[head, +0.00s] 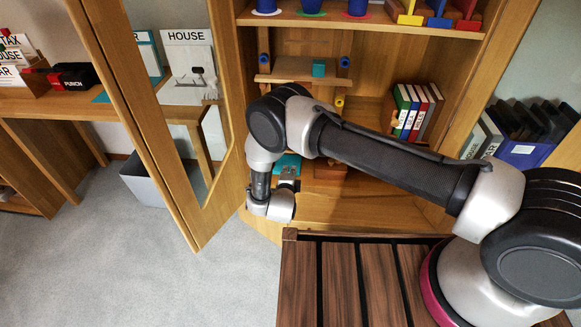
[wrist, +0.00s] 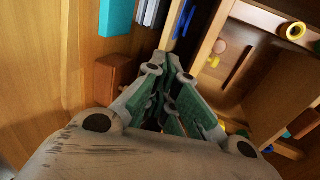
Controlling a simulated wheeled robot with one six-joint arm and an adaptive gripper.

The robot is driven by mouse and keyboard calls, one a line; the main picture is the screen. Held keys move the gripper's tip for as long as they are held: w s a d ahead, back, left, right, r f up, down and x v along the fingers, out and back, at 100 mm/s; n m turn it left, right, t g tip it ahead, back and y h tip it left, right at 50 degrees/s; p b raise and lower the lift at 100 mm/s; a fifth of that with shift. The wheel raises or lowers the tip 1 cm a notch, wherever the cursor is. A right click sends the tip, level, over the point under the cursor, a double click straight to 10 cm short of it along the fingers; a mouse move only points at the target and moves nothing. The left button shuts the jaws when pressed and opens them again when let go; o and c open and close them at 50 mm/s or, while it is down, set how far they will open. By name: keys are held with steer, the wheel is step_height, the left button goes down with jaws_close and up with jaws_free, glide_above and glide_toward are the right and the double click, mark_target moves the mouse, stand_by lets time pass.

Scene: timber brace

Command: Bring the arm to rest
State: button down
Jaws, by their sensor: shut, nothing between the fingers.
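My gripper (wrist: 172,68) shows in the wrist view with its green-padded fingers drawn together and nothing held between them. In the head view, my arm reaches left across the front of the open wooden cabinet (head: 375,210). Its wrist hangs low beside the cabinet's lower compartment, and my gripper (head: 287,180) points into that compartment. The fingertips are small and partly hidden there. In the wrist view a reddish-brown block (wrist: 118,76) lies left of the fingers. I cannot tell whether they touch it.
An open cabinet door (head: 150,120) with a see-through panel stands left of my arm. Binders (head: 412,112) stand on a shelf behind my forearm. A teal block (head: 319,68) sits on a small ledge. A dark slatted surface (head: 335,285) lies below. Grey floor (head: 90,265) is clear at left.

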steer(key=shift+s+r, duration=0.1)
steer(key=shift+s, duration=0.3)
